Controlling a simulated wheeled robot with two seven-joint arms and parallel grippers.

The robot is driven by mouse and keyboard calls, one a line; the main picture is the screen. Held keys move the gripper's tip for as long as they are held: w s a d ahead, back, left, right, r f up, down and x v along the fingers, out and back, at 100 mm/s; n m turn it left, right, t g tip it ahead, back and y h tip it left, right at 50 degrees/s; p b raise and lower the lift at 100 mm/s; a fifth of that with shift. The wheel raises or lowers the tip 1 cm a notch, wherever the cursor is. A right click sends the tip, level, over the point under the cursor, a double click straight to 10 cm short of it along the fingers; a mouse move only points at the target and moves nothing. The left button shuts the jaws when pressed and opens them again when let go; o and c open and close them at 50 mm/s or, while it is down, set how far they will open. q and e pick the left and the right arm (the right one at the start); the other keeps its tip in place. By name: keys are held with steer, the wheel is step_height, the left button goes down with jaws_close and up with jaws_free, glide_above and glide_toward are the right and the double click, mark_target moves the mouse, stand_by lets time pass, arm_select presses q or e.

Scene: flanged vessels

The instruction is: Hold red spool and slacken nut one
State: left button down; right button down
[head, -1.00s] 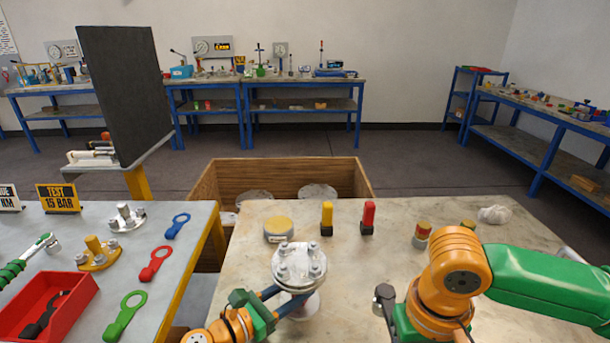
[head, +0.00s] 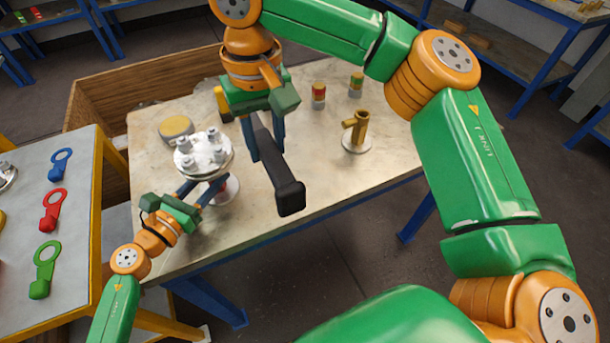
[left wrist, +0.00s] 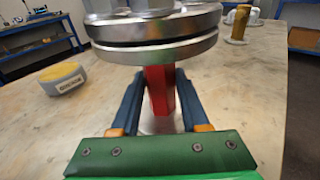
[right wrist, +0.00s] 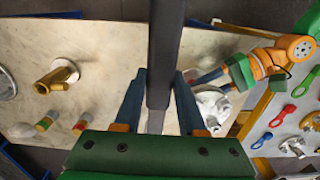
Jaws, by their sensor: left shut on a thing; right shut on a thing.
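The red spool (head: 224,191) stands on the pale workbench (head: 310,165), with a round metal flange (head: 205,155) on top carrying several bolts and nuts. Which is nut one cannot be told. My left gripper (head: 204,188) is shut on the spool's red body just below the flange; the left wrist view shows this red body (left wrist: 159,90) between the fingers. My right gripper (head: 263,142) is shut on a long black tool (head: 287,195), held to the right of the flange and apart from it. The tool also shows in the right wrist view (right wrist: 166,50); its far end is cut off there.
A brass fitting (head: 357,130) stands on the bench to the right. A grey side table (head: 75,285) on the left holds blue, red and green ring-ended tools. The front right bench top is clear.

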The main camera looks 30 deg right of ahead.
steer(key=a+r, duration=0.6)
steer(key=a, duration=0.1)
steer(key=shift+w+f, duration=0.2)
steer(key=shift+f, duration=1.85)
steer(key=shift+f, duration=0.1)
step_height(320, 180, down, 2)
steer(key=shift+f, duration=0.15)
